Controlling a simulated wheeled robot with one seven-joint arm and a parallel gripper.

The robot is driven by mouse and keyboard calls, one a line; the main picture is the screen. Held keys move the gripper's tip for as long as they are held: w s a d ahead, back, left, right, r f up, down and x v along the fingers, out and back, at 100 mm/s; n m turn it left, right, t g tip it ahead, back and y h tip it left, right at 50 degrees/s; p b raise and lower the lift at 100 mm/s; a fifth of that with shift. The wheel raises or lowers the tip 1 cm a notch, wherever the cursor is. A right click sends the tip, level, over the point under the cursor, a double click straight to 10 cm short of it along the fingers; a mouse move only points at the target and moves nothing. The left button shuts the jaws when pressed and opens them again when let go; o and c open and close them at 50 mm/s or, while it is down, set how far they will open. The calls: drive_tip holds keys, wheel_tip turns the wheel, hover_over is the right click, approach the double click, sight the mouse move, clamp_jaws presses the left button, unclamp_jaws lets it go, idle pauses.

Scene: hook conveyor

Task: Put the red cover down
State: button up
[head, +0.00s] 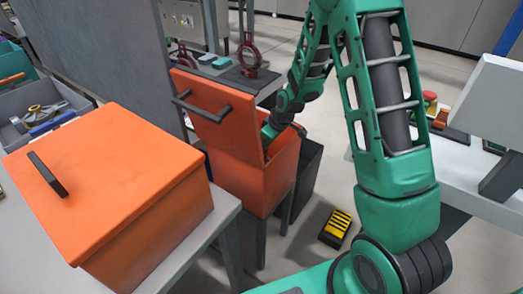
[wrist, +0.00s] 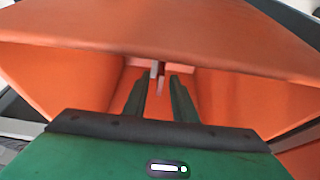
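The red-orange cover (head: 215,115) of the middle orange box (head: 250,180) stands raised and tilted, with a black bar handle on its outer face. My gripper (wrist: 160,92) reaches into this box behind the cover; in the head view its fingertips are hidden. In the wrist view the two dark fingers are apart with orange surface showing between them. A small grey piece (wrist: 158,68) shows just beyond the fingertips; I cannot tell whether they touch it. A broad orange panel (wrist: 160,30) crosses above the fingers.
A closed orange box (head: 130,190) with a black handle stands on the left table. A grey bin (head: 80,100) of tools lies behind it. A yellow-black block (head: 336,228) lies on the floor. A white table (head: 465,175) is at right.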

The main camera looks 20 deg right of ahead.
drive_tip(key=v, duration=1.1)
drive_tip(key=shift+r, duration=0.2)
drive_tip(key=s+d+r+m+g, duration=0.1)
drive_tip(key=s+d+r+m, duration=0.2)
drive_tip(key=s, duration=0.9)
drive_tip(key=s+d+r+m+g+h, duration=0.1)
drive_tip(key=s+d+r+m, duration=0.3)
drive_tip(key=s, duration=0.8)
drive_tip(key=s+d+r+m+g+h, duration=0.1)
drive_tip(key=s+d+r+m, duration=0.3)
drive_tip(key=s, duration=0.8)
drive_tip(key=d+m, duration=0.2)
drive_tip(key=shift+r+m+g, duration=0.25)
drive_tip(key=shift+m+g, duration=0.05)
drive_tip(key=shift+g, duration=0.1)
drive_tip(key=shift+w+f+h, duration=0.25)
drive_tip(key=shift+w+h, duration=0.05)
drive_tip(key=shift+w, duration=0.25)
